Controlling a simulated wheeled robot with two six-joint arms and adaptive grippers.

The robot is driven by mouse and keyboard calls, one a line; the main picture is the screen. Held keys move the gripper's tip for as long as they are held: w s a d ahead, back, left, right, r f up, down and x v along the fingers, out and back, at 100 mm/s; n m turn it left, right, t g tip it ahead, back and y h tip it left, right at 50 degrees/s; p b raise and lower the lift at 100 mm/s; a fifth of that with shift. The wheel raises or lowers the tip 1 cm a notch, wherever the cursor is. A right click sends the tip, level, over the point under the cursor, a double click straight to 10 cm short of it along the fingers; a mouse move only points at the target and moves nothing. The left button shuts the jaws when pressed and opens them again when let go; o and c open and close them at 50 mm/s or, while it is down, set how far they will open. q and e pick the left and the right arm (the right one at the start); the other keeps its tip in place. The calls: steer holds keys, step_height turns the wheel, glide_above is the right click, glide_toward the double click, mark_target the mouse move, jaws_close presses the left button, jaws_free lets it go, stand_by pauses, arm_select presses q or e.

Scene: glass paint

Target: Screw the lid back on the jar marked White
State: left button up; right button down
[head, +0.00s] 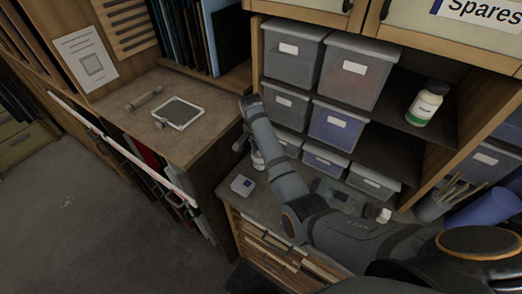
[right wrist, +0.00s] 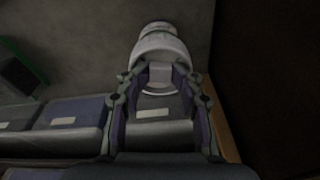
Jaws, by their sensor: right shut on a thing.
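My right arm reaches across the head view to the left end of the lower counter. Its gripper (head: 246,143) is largely hidden behind the wrist. A small pale jar-like thing (head: 257,160) shows at that gripper, low over the counter. In the right wrist view my right gripper (right wrist: 158,78) is shut on a white rounded thing (right wrist: 160,46) with a narrower grey top. I cannot read a mark on it, nor tell whether its lid is on. My left gripper is not in view.
A white bottle with a green band (head: 425,103) stands on the right shelf. Grey lidded bins (head: 355,68) fill the shelves behind. A small white box (head: 242,185) lies on the lower counter, left of my arm. A framed tray (head: 180,113) lies on the left bench.

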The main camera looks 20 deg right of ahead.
steer(key=shift+s+a+f+m, duration=0.2)
steer(key=shift+s+f+m, duration=0.2)
steer(key=shift+f+m, duration=0.3)
steer(key=c, duration=1.5)
jaws_free()
steer(key=shift+s, duration=0.1)
steer(key=shift+c, duration=0.2)
steer(key=o, duration=0.4)
steer(key=shift+w+f, duration=0.1)
steer(key=shift+w, duration=0.15)
steer(key=shift+o, duration=0.2)
steer(key=shift+w+d+f, duration=0.1)
steer(key=shift+w+f, duration=0.05)
steer(key=shift+w, duration=0.05)
steer(key=o, duration=0.8)
steer(key=shift+w, duration=0.2)
steer(key=shift+c, duration=0.2)
steer(key=shift+r, duration=0.2)
